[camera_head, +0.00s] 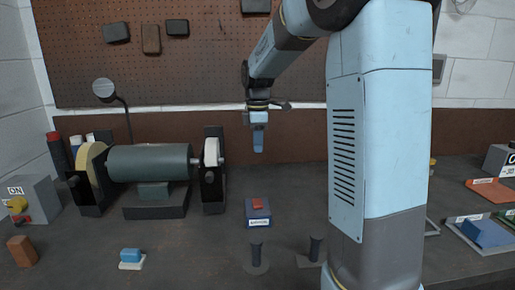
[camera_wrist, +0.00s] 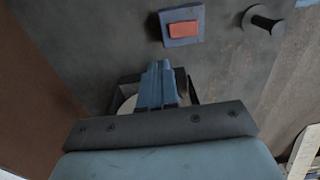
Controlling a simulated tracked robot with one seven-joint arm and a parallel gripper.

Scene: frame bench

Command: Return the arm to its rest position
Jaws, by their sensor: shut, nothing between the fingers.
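My gripper (camera_head: 258,146) hangs pointing down from my raised light-blue arm, above the middle of the bench and in front of the brown back panel. Its blue fingers are together with nothing between them. In the wrist view the shut fingers (camera_wrist: 158,84) also show, above the grey wrist housing. Below the gripper, apart from it, a blue block with a red top (camera_head: 258,212) sits on the bench; it also shows at the top of the wrist view (camera_wrist: 180,26).
A bench grinder (camera_head: 150,165) stands at the left. Two dark pegs (camera_head: 256,252) (camera_head: 315,248) stand near the front. A blue piece on a white base (camera_head: 131,257) lies front left. Labelled trays (camera_head: 490,232) are at the right. A pegboard (camera_head: 210,60) is behind.

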